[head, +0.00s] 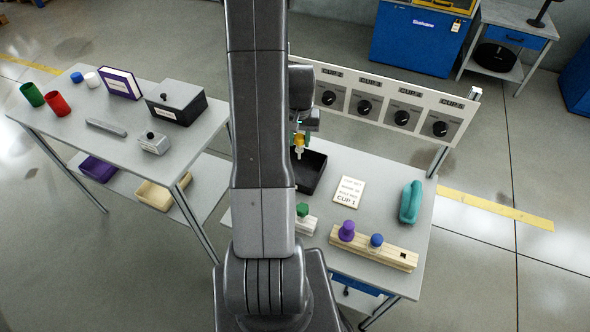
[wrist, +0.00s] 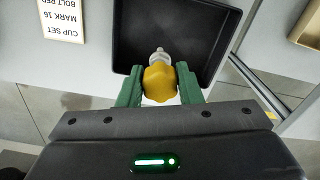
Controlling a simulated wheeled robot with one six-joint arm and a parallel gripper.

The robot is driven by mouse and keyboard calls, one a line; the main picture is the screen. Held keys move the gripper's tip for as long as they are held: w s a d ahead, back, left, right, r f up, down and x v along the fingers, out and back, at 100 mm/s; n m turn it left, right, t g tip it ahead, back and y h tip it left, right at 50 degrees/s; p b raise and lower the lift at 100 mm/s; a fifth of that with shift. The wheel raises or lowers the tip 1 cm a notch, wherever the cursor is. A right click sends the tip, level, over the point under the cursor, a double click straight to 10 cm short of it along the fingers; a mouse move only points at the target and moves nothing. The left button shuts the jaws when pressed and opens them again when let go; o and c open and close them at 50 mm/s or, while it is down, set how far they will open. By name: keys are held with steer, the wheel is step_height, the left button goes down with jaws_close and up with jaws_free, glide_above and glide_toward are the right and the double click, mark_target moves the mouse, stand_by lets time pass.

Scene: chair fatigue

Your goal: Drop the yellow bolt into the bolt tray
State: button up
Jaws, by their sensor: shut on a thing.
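The yellow bolt (wrist: 159,83) has a yellow knobbed head and a pale shank. My gripper (wrist: 159,86) is shut on its head with green fingers on both sides, in the wrist view. The black square bolt tray (wrist: 124,40) lies beyond and below the bolt, and the shank end shows against the tray floor. In the head view my gripper (head: 300,140) and the yellow bolt (head: 299,152) are beside the black tray (head: 312,176), partly hidden by my arm. The tray looks empty where visible.
A wooden block (head: 384,253) with a purple knob (head: 347,231) and a blue knob (head: 376,241) stands on the table. A green knob (head: 302,210), a sign card (head: 349,192) and a teal object (head: 411,202) are nearby. A dial panel (head: 383,98) stands behind.

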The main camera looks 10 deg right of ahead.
mark_target(299, 151)
step_height(299, 151, down, 3)
steer(key=shift+f+b, duration=0.2)
steer(key=shift+b, duration=0.6)
steer(key=o, duration=1)
step_height(299, 151, up, 14)
steer(key=shift+f+b, duration=0.1)
steer(key=shift+b, duration=0.2)
